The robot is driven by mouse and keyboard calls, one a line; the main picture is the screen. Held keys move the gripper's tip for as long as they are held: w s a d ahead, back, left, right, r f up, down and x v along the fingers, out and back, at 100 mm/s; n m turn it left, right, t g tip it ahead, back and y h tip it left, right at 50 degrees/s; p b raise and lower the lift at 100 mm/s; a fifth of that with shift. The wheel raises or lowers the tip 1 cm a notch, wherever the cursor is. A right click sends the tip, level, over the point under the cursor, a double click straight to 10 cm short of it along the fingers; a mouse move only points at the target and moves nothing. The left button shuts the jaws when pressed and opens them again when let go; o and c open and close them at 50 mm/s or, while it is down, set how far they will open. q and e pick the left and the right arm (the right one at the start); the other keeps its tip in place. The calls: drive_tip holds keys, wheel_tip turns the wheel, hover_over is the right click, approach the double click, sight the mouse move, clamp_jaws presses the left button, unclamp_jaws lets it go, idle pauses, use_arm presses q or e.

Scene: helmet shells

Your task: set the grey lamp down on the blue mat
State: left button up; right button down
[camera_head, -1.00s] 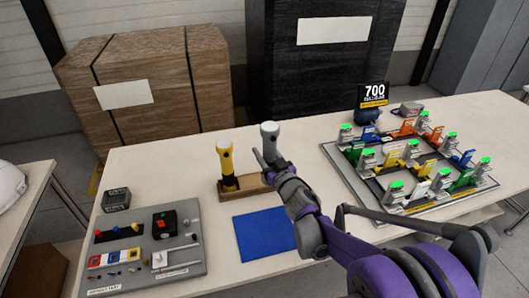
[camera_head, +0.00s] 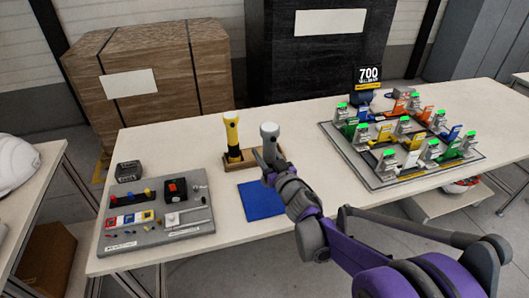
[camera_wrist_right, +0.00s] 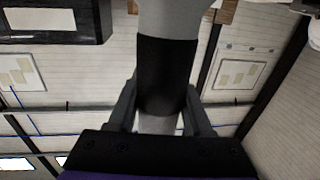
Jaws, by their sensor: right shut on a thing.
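The grey lamp (camera_head: 269,138) stands upright in my right gripper (camera_head: 268,161), its rounded head on top. In the right wrist view the fingers (camera_wrist_right: 163,105) are shut around the black band of the lamp (camera_wrist_right: 166,65). The blue mat (camera_head: 262,205) lies flat on the table, just below and in front of the lamp in the head view, partly covered by my right wrist. The lamp's lower end is hidden by the gripper, so I cannot tell its height above the table. My left gripper is not in view.
A yellow lamp (camera_head: 232,138) stands in a wooden holder (camera_head: 217,164) close left of the grey lamp. A grey board with small parts (camera_head: 160,238) lies left of the mat. A board of coloured fixtures (camera_head: 345,143) lies to the right. Bare table separates them.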

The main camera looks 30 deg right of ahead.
wheel_tip(320, 180, down, 6)
drive_tip(key=b, duration=0.4)
drive_tip(key=shift+f+b, duration=0.35)
drive_tip(key=shift+f, duration=0.15)
idle(0.4)
drive_tip(key=shift+c, duration=1.2)
unclamp_jaws()
drive_tip(key=shift+s, duration=0.1)
drive_tip(key=s, duration=0.7)
drive_tip(key=s+a, duration=0.1)
drive_tip(key=s, duration=0.2)
drive_tip(key=shift+s+p, duration=0.35)
drive_tip(key=shift+p, duration=0.05)
drive_tip(key=shift+r, duration=0.1)
